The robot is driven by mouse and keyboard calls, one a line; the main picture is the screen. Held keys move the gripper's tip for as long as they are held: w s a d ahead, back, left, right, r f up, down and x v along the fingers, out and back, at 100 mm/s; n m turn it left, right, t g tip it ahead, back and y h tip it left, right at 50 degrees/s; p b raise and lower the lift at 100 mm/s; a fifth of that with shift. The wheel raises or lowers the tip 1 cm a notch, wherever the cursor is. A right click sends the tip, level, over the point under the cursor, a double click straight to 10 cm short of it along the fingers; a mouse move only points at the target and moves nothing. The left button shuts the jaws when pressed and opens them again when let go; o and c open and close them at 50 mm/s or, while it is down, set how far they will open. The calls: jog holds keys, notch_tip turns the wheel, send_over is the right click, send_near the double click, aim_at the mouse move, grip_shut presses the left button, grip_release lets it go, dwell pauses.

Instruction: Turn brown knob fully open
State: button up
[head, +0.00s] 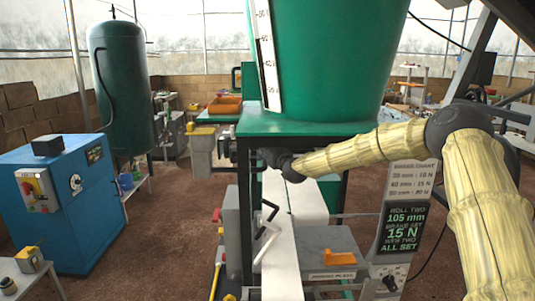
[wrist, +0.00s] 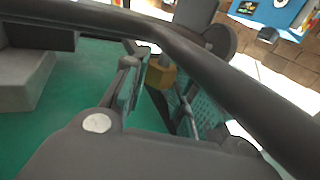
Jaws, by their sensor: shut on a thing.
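The brown knob (wrist: 160,73) shows in the wrist view as a small tan-brown block between the two finger pads, with a grey part just behind it. My gripper (wrist: 158,88) is shut on it, one pad on each side. Part of the knob is hidden by the pads and dark finger links. In the head view, my arm reaches in from the right and its dark wrist (head: 279,160) sits just under the green tabletop, at its front left. I cannot make out the knob in the head view.
A large green tub (head: 335,60) stands on the green table (head: 300,127) above my wrist. A white paper strip (head: 283,240) runs below. A grey box with an orange lever (head: 340,257) and a sign (head: 401,227) stand at right. A blue machine (head: 75,205) is at left.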

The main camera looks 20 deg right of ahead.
jog(key=shift+d+f+n+y+b, duration=0.2)
jog(key=shift+n+y+b, duration=0.4)
jog(key=shift+b, duration=1.4)
jog(key=shift+r+y+b, duration=0.25)
jog(key=shift+y+b, duration=0.15)
jog(key=shift+b, duration=0.05)
jog(key=o, duration=1)
jog(key=v, duration=1.2)
jog(key=shift+r, duration=0.15)
